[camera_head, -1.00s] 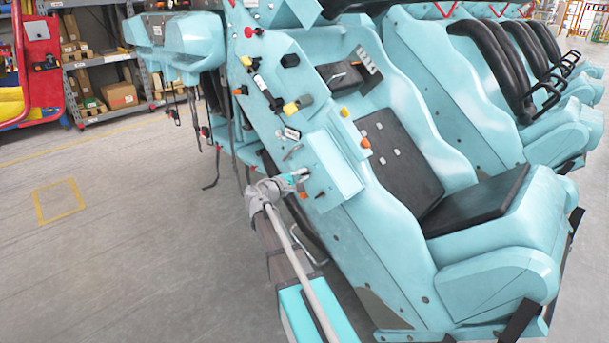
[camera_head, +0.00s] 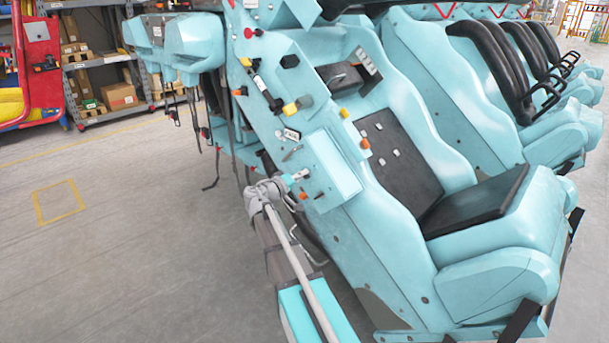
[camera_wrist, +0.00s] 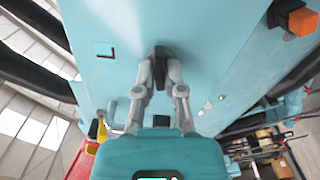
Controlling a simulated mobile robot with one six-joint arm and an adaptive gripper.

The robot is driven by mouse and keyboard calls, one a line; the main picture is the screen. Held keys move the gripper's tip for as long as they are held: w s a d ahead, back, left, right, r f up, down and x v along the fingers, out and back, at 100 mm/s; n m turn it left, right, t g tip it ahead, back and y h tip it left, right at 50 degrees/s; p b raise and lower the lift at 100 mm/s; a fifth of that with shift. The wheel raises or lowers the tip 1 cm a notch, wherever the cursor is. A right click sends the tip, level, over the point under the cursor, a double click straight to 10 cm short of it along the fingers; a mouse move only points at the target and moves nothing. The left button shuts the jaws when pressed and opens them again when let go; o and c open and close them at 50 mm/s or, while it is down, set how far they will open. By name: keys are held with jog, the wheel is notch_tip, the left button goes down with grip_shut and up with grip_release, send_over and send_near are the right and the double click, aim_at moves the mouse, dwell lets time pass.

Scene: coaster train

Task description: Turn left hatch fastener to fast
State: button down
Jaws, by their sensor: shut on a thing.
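In the wrist view, a small dark fastener (camera_wrist: 160,51) stands out from the light-blue panel (camera_wrist: 205,45). My gripper (camera_wrist: 160,66) has its two grey fingers closed around it, one on each side. The fingers hide part of the fastener, and I cannot read any marking that tells its setting. In the head view, my gripper (camera_head: 299,174) reaches the lower left edge of the light-blue side panel (camera_head: 325,160) of the coaster car. The fastener is too small or hidden to make out there.
An orange knob (camera_wrist: 302,21) on a black base is at the upper right of the wrist view. A yellow handle (camera_wrist: 101,129) is at lower left. Open floor (camera_head: 120,250) lies left.

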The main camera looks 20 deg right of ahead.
jog(key=shift+w+a+m, duration=0.1)
jog(key=shift+a+m, duration=0.05)
jog(key=shift+m, duration=0.95)
jog(key=c, duration=0.7)
grip_release()
jog(key=shift+c, duration=0.2)
jog(key=v, duration=1.2)
